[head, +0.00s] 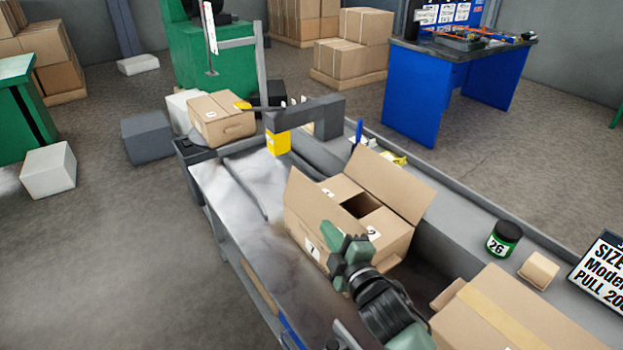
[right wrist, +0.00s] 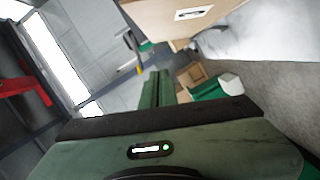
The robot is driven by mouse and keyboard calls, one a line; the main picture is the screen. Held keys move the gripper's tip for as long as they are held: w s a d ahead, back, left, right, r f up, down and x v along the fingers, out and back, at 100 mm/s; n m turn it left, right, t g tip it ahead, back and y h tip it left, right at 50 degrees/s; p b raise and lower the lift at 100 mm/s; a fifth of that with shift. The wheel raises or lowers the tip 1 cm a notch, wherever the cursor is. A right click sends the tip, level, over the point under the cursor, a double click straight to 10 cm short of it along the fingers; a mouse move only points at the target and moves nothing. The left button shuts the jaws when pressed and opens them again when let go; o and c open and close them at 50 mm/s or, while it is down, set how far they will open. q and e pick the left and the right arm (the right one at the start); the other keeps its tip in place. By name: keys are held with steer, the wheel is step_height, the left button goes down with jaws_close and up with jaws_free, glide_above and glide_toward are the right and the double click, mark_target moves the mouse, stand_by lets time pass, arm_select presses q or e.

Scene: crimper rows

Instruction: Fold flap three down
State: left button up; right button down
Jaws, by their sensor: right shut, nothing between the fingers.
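An open cardboard box (head: 385,248) stands on the bench in the head view. Its left flap (head: 303,205) and far right flap (head: 392,183) stand up. Between them, two short flaps lie inward across the top: the far one (head: 343,187), whose label is too small to read surely, and the near one (head: 393,228) labelled 2. A dark gap shows between them. A label 1 is low on the left side. My right gripper (head: 345,245) is shut and empty, in front of the near left side of the box; contact is unclear. Its shut fingers show in the right wrist view (right wrist: 156,88), below a labelled cardboard panel (right wrist: 190,14). My left gripper is not in view.
A taped carton (head: 500,315) stands nearby at the lower right. A green jar (head: 504,239) labelled 26 and a small tan block (head: 538,271) sit on the ledge. A grey frame with a yellow part (head: 278,143) stands behind the box. The grey bench top (head: 235,205) to the left is mostly clear.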

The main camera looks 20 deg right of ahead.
mark_target(326, 204)
steer(key=w, duration=0.3)
steer(key=w+d, duration=0.1)
steer(key=w, duration=0.2)
steer(key=w+f, duration=0.1)
steer(key=w, duration=0.2)
steer(key=shift+w+d+p, duration=0.25)
steer(key=shift+w+p, duration=0.15)
steer(key=shift+w+d+f, duration=0.15)
steer(key=shift+d, duration=0.35)
